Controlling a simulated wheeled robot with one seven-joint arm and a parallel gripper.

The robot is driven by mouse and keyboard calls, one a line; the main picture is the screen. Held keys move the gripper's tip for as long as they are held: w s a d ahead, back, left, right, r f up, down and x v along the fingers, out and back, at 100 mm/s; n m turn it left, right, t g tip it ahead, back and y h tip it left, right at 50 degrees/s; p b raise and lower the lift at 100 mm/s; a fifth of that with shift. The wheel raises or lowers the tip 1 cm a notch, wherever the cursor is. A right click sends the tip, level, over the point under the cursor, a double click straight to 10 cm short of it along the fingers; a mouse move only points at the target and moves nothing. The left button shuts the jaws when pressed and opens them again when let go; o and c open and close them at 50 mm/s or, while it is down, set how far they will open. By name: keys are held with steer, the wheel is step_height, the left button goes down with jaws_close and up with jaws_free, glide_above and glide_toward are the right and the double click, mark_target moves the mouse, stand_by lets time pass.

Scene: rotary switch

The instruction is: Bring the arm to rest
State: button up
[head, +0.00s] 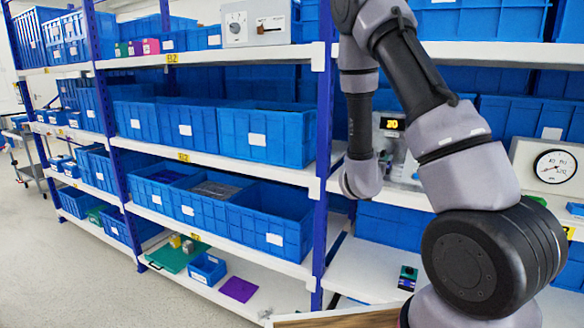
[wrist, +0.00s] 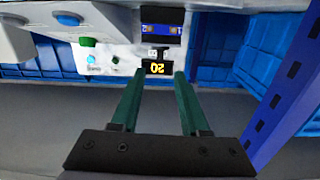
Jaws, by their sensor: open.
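My arm rises at the right of the head view, bends near the top edge and hangs down in front of the shelves. My gripper (wrist: 159,74) shows in the wrist view as two green fingers, apart, with nothing between them. In the head view I cannot make out its fingers. Beyond the fingertips is a white device with a lit yellow display (wrist: 158,67), upside down in the wrist view. The display also shows in the head view (head: 392,124), just right of my hanging arm. I cannot tell the distance from the fingers to it.
Blue shelf posts (head: 325,130) and white shelves with blue bins (head: 265,133) stand close to my arm. A white box with a dial (head: 258,22) sits on the upper shelf. A round gauge (head: 556,166) is at the right. The floor (head: 60,270) at the left is clear.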

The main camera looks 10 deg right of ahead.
steer(key=s+a+r+g+y, duration=0.2)
steer(key=s+a+r+y, duration=0.25)
steer(key=r, duration=0.25)
steer(key=s+a+r+g+y, duration=0.1)
steer(key=s+a+r+y, duration=0.3)
steer(key=r, duration=0.3)
steer(key=s+a+r+n+g+y, duration=0.1)
steer(key=s+a+r+g, duration=0.1)
steer(key=s, duration=0.7)
steer(key=s+a+r+n+g+y, duration=0.1)
steer(key=s+r+n+g+y, duration=0.1)
steer(key=s, duration=0.8)
steer(key=shift+s+a+r, duration=0.15)
steer(key=shift+a+r, duration=0.25)
steer(key=shift+r, duration=0.3)
